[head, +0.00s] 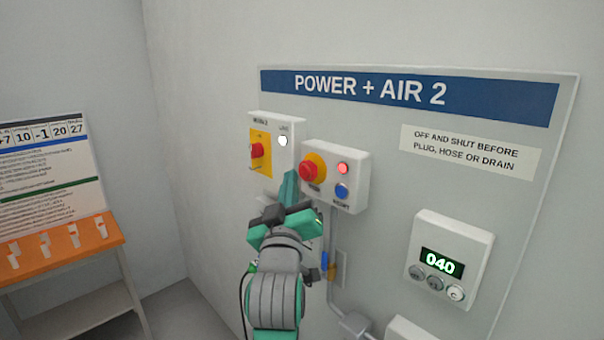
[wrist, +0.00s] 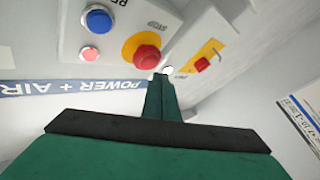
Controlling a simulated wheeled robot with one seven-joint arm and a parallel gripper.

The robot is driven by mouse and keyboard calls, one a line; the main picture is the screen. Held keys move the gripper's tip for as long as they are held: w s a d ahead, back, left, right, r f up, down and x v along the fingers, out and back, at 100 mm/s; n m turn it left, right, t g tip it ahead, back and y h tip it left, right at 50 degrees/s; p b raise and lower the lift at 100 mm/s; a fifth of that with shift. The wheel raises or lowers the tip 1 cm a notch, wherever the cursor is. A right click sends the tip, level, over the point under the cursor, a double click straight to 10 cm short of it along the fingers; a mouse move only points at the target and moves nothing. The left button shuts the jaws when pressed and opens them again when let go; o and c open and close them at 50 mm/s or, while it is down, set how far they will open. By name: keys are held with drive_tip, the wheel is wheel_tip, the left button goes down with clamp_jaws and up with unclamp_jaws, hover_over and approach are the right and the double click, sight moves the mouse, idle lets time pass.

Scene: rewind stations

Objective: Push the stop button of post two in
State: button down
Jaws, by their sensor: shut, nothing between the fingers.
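The red stop button (head: 309,171) sits on a yellow round base on a white box (head: 356,177) of the POWER + AIR 2 panel. In the wrist view the stop button (wrist: 147,58) shows just beyond my fingertips, with the word STOP beside it. A lit red lamp (head: 343,168) and a blue button (head: 341,190) are on the same box. My gripper (head: 290,182) is shut and empty, its tips just below and left of the stop button in the head view. I cannot tell whether the tips touch it.
A white switch box (head: 272,150) with a red handle on yellow and a lit white lamp is left of the stop box. A display box (head: 450,260) reading 040 is lower right. A pipe (head: 333,270) runs down below. An orange-topped table (head: 60,250) stands at left.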

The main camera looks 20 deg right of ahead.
drive_tip(key=shift+a, duration=0.1)
drive_tip(key=a, duration=0.1)
drive_tip(key=s+a, duration=0.1)
drive_tip(key=a, duration=0.2)
drive_tip(key=shift+s+a, duration=0.3)
drive_tip(key=shift+s, duration=0.05)
idle(0.3)
drive_tip(key=shift+f, duration=0.1)
idle(0.6)
